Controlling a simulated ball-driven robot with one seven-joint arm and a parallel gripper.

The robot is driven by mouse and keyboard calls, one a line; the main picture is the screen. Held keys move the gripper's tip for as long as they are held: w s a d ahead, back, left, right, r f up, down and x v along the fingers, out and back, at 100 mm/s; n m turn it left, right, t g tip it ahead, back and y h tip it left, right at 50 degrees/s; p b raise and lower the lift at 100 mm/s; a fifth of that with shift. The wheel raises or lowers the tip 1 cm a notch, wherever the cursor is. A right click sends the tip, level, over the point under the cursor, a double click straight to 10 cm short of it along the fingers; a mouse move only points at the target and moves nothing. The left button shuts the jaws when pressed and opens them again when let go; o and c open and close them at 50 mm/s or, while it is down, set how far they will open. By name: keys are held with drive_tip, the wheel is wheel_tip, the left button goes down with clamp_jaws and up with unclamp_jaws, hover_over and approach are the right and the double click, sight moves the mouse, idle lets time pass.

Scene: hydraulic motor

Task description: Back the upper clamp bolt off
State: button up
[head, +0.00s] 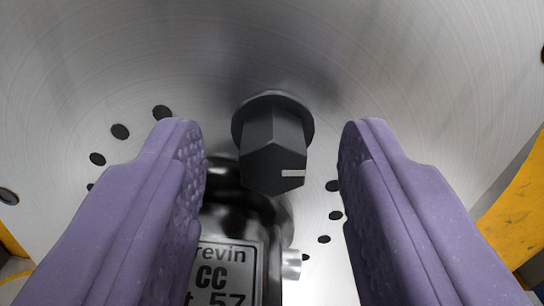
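A dark grey hex-headed bolt (272,150) with a round flange and a short white mark on its face stands out from the brushed metal plate, near the middle of the head view. I take it to be the upper clamp bolt. My gripper (272,150) is open, with one purple padded finger (150,220) to the left of the bolt and the other (400,220) to the right. There is a clear gap on both sides, and neither finger touches the bolt in this view.
The large round metal plate (400,70) fills the background and has several dark holes. Below the bolt are a black glossy body (225,215) with a lettered label (225,275) and a small silver fitting (291,264). Yellow structure (515,205) stands at the right edge.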

clamp_jaws()
drive_tip(key=shift+r+n, duration=0.15)
drive_tip(key=shift+n, duration=0.15)
drive_tip(key=shift+p, duration=0.3)
drive_tip(key=n, duration=0.2)
drive_tip(key=shift+f+n, duration=0.2)
drive_tip(key=shift+n, duration=0.1)
drive_tip(key=shift+a+n+b, duration=0.1)
drive_tip(key=shift+n+b, duration=0.45)
drive_tip(key=shift+n, duration=0.75)
drive_tip(key=shift+o, duration=0.5)
unclamp_jaws()
